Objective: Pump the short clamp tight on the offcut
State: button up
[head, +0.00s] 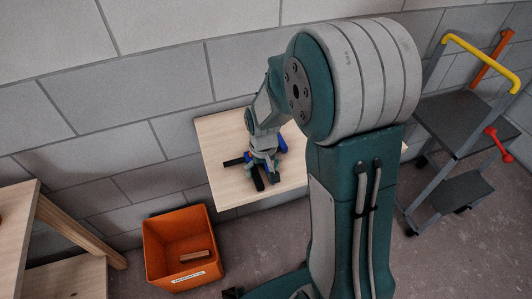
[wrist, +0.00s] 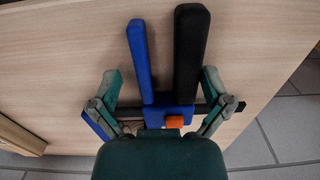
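The short clamp lies on the light wooden table (head: 222,150). In the wrist view it shows a blue lever (wrist: 141,60), a black handle (wrist: 190,55), an orange button (wrist: 174,122) and a dark bar running crosswise. My gripper (wrist: 160,82) is open, with one finger on each side of the lever and handle, apart from both. In the head view my gripper (head: 263,165) is over the clamp and hides much of it. A pale wooden piece (wrist: 20,137) shows at the wrist view's left edge; I cannot tell if it is the offcut. My wrist hides the clamp's near part.
An orange bin (head: 160,250) with a small wooden block (head: 195,256) stands on the floor left of the table. A wooden stand (head: 75,275) is at far left. A grey trolley (head: 455,120) with a yellow handle is at right. A block wall stands behind.

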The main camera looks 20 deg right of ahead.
jog(key=shift+a, duration=0.25)
dwell(0.4)
jog(key=shift+r, duration=3.55)
jog(key=shift+r, duration=0.25)
jog(key=s+r+t, duration=0.5)
jog(key=s+r, duration=0.9)
jog(key=s, duration=0.2)
jog(key=shift+r+t, duration=0.25)
jog(key=shift+t, duration=0.05)
